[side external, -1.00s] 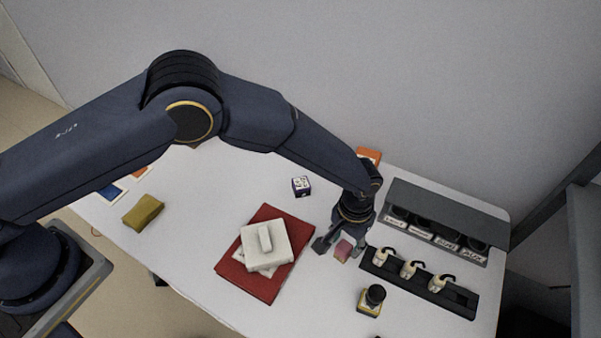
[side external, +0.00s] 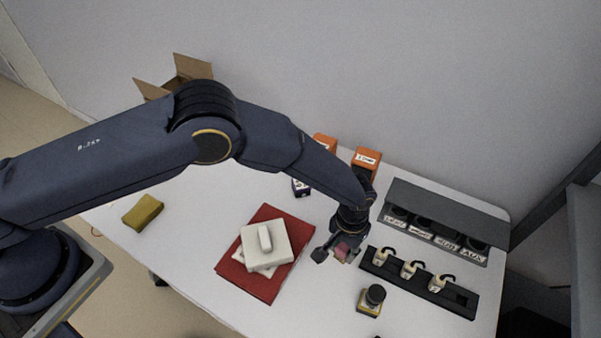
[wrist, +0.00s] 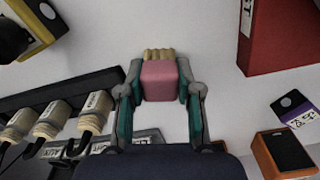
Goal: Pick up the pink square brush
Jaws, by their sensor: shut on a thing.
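The pink square brush (wrist: 159,82) is a small pink block with a pale tan bristle-like end, seen in the middle of the wrist view. My gripper (wrist: 160,92) is shut on it, with one finger against each side. In the side view my gripper (side external: 337,252) holds the pink brush (side external: 343,249) just right of the red mat. The brush appears to be a little above the white table. Part of it is hidden by the fingers in the side view.
A black rack (side external: 420,282) with several cream plugs stands close on the right, with a labelled socket unit (side external: 435,238) behind. A black-and-yellow object (side external: 371,299) stands in front. A red mat (side external: 235,275) with a white block (side external: 265,246) lies left. Orange boxes (side external: 366,160) stand behind.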

